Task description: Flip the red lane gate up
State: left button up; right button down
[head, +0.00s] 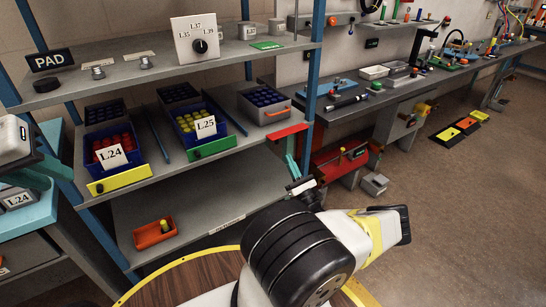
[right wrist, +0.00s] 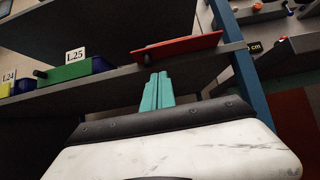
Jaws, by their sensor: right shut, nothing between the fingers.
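The red lane gate (head: 287,133) is at the front edge of the middle shelf, at the right-hand lane. In the right wrist view the red gate (right wrist: 180,47) shows as a thin, slanted plate with a dark knob near its left end. My right gripper (head: 291,160) is below and in front of the gate. Its teal fingers (right wrist: 157,88) are together and empty, pointing up close under the gate; I cannot tell whether they touch it. My left gripper (head: 45,165) is partly in view at the far left, and its finger opening is unclear.
A yellow gate (head: 117,180) and a green gate (head: 212,147) front the neighbouring lanes with blue bins. A grey bin (head: 266,118) sits behind the red gate. A blue shelf post (head: 314,75) stands just right of it. An orange tray (head: 154,234) sits on the lower shelf.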

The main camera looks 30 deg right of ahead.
aim_at(282, 136)
jog(key=r, duration=0.1)
jog(key=w+r, duration=0.1)
jog(key=r, duration=0.1)
jog(key=w+r, duration=0.1)
jog(key=r, duration=0.1)
jog(key=shift+w+a, duration=0.1)
jog(key=shift+w, duration=0.1)
jog(key=shift+w+r, duration=0.1)
jog(key=shift+r, duration=0.35)
